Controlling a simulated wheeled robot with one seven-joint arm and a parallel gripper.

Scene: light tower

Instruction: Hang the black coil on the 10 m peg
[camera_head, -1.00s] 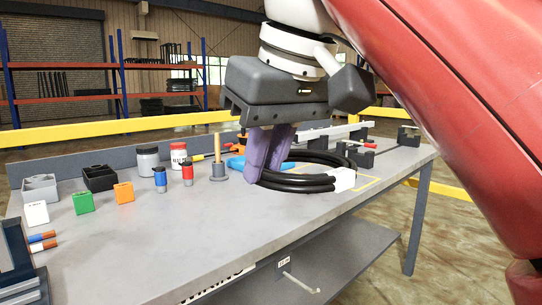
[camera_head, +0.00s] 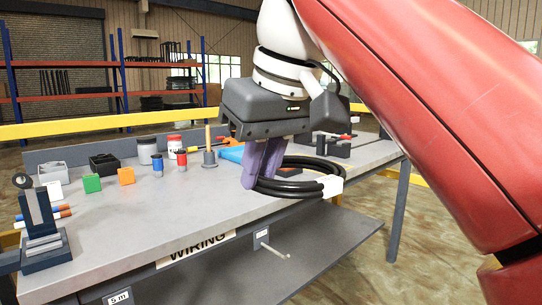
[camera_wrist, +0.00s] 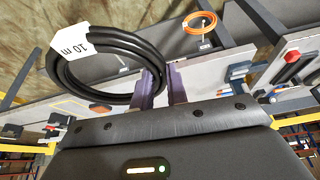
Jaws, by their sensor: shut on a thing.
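The black coil (camera_head: 292,188) is a thick ring of cable with a white tag (camera_head: 331,187). In the wrist view the tag on the coil (camera_wrist: 128,42) reads "10 m". My gripper (camera_head: 259,178) is shut on one side of the coil with its purple fingers, which also show in the wrist view (camera_wrist: 161,78). The coil appears held roughly level, near the table's front edge. Below that edge a light peg (camera_head: 276,251) sticks out beside a small white label (camera_head: 262,236), too small to read surely.
Another label (camera_head: 118,297), "5 m", is at the lower left. An orange coil (camera_wrist: 200,25) shows by a peg in the wrist view. On the grey table (camera_head: 140,215) stand coloured blocks, jars, a post (camera_head: 208,150) and a dark stand (camera_head: 42,235).

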